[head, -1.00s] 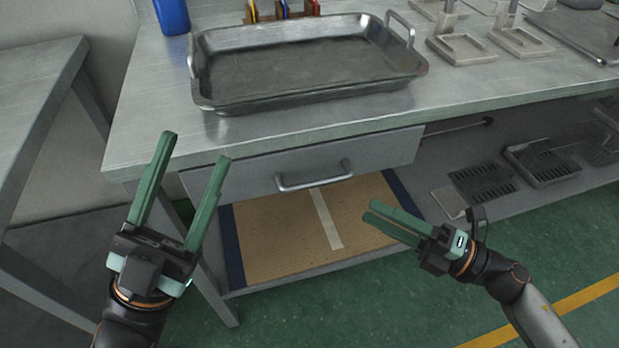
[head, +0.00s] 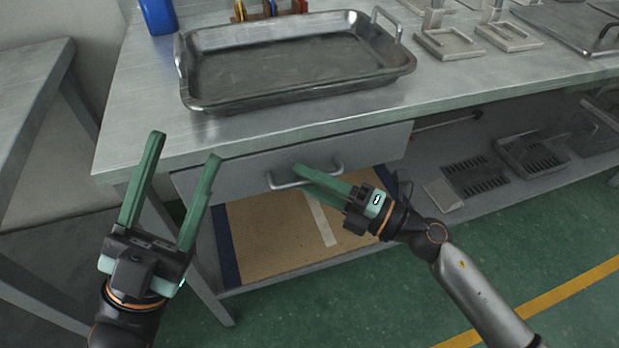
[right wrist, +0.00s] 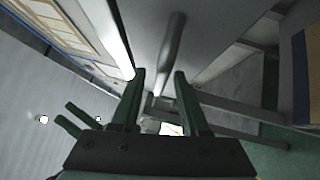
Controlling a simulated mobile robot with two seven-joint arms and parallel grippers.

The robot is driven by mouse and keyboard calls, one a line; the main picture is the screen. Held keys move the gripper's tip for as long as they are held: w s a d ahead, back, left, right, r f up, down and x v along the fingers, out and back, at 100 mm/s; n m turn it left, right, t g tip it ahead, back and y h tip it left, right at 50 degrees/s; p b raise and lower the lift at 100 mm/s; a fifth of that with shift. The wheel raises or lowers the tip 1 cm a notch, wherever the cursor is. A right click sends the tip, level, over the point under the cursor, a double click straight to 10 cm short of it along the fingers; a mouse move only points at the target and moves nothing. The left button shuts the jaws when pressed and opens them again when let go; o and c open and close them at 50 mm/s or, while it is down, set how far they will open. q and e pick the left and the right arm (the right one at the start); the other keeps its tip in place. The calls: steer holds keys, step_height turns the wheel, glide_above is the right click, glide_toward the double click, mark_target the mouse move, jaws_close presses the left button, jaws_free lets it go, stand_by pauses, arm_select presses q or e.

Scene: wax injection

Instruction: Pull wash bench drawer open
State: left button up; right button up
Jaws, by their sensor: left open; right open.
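The wash bench drawer (head: 225,183) is under the bench top and looks shut. Its curved metal handle (head: 284,185) is on the middle of its front. My right gripper (head: 297,172) is open, its fingertips overlapping the handle in the head view. In the right wrist view the handle bar (right wrist: 173,48) runs lengthwise between and beyond the open fingertips (right wrist: 158,72). I cannot tell whether they touch it. My left gripper (head: 186,146) is open and empty, in front of the bench's left corner.
A metal tray (head: 290,98) stands on the bench top (head: 130,130), with a blue container (head: 158,16) behind its left end. A brown board (head: 265,240) lies on the lower shelf beneath the drawer. Another table (head: 25,95) stands at the left. Green floor is clear in front.

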steer(key=shift+c, duration=0.4)
jaws_close()
stand_by(0.9)
